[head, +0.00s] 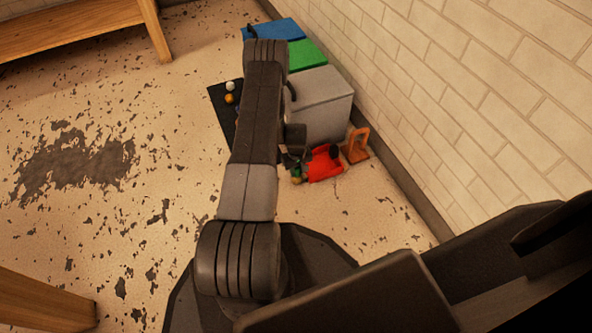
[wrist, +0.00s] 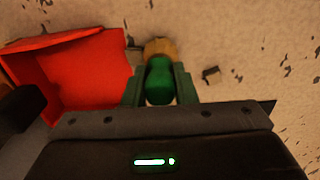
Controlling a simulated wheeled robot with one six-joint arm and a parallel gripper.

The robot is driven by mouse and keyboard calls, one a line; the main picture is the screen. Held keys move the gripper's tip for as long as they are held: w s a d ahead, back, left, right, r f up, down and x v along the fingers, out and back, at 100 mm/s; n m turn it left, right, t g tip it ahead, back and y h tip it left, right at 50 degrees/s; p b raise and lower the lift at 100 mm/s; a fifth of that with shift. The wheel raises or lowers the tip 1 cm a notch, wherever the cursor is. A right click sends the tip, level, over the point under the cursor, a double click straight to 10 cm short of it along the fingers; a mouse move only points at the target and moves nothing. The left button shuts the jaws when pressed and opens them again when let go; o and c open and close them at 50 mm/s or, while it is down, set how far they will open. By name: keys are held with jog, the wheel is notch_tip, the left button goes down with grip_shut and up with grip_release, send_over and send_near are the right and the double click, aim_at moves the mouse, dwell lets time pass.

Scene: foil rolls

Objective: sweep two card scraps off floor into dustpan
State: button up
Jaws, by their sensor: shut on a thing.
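My gripper (wrist: 159,88) is shut on a green-handled brush (wrist: 158,68), with a tan head at its far end, just above or on the floor. In the head view my gripper (head: 295,158) is low beside the red dustpan (head: 324,166), partly behind my arm. The dustpan (wrist: 85,72) lies left of the brush in the wrist view, its near part hidden by my gripper. A small brown card scrap (wrist: 211,75) lies on the floor right of the brush. A second small brownish piece (wrist: 134,57), perhaps the other scrap, shows between dustpan and brush, partly hidden.
An orange-brown wooden piece (head: 355,147) stands right of the dustpan, near the brick wall (head: 450,80). A dark mat (head: 219,97) holds small balls. Open floor lies left.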

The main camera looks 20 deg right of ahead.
jog(key=shift+w+d, duration=0.1)
jog(key=shift+d, duration=0.2)
grip_shut()
jog(key=shift+d+r+p, duration=0.15)
jog(key=shift+r+p, duration=0.3)
jog(key=shift+r, duration=0.55)
jog(key=shift+a+r+p, duration=0.2)
jog(key=shift+r+p, duration=0.85)
jog(key=shift+r, duration=1.45)
